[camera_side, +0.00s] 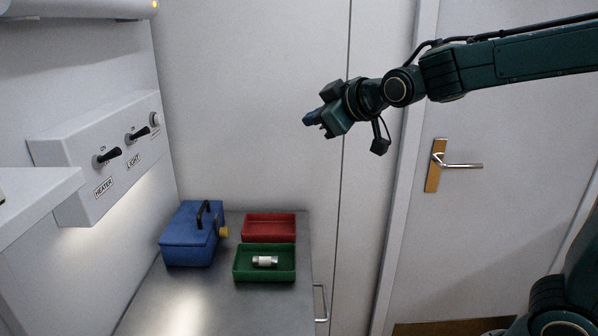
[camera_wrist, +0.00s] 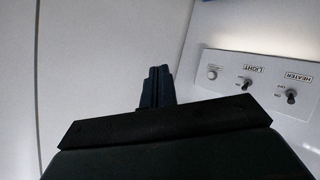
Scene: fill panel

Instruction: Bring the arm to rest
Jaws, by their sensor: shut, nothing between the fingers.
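My gripper (camera_side: 314,120) is up in the air at the end of my dark green arm, in front of the white wall panels in the side view. It is well above the counter and apart from everything. Its fingers point left towards the switch panel. In the wrist view the two dark fingers (camera_wrist: 157,86) are together, with nothing between them.
A wall panel (camera_side: 75,147) carries a HEATER switch (camera_side: 108,156), a LIGHT switch (camera_side: 138,134) and a round button (camera_side: 155,119). On the counter (camera_side: 215,300) are a blue box (camera_side: 188,240), an empty red tray (camera_side: 269,239) and a green tray (camera_side: 264,278) holding a small white-and-metal cylinder (camera_side: 265,261).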

